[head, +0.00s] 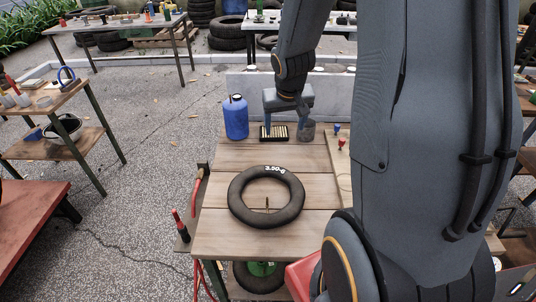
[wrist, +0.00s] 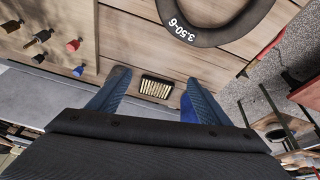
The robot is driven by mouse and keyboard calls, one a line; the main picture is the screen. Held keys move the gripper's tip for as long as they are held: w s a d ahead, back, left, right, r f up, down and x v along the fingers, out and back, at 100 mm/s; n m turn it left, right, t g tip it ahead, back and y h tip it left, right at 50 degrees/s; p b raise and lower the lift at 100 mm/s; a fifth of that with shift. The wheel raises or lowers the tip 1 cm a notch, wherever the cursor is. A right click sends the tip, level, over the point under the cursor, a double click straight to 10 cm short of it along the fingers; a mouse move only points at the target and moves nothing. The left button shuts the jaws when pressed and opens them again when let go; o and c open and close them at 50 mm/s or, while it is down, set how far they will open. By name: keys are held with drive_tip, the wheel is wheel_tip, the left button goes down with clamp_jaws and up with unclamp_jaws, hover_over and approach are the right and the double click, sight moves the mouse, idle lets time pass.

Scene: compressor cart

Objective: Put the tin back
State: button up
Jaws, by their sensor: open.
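A small flat black case with rows of brass-coloured pieces (head: 273,132) lies at the back of the wooden bench, right of a blue jug; it may be the tin, but I cannot be sure. It also shows in the wrist view (wrist: 156,88), between my two fingers and beyond their tips. My gripper (head: 286,116) is open, with nothing visibly held, over the back of the bench near the case; its fingers also show in the wrist view (wrist: 155,82).
The blue jug (head: 236,117) stands close to the left of my gripper. A tyre marked 3.50-6 (head: 240,206) lies mid-bench. Small red and blue-topped pieces (head: 342,145) sit at the right. A low grey wall (head: 245,85) runs behind. Bench boards (head: 240,155) between case and tyre are clear.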

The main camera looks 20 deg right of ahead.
drive_tip(key=s+a+r+n+g+y, duration=0.1)
drive_tip(key=s+a+r+n+g, duration=0.1)
drive_tip(key=s+a, duration=1.2)
drive_tip(key=shift+s+r+n+y, duration=0.4)
drive_tip(key=shift+s+r+n, duration=0.05)
drive_tip(key=shift+n, duration=0.05)
drive_tip(key=shift+a, duration=0.1)
drive_tip(key=shift+f+b, duration=0.7)
drive_tip(key=shift+f, duration=0.15)
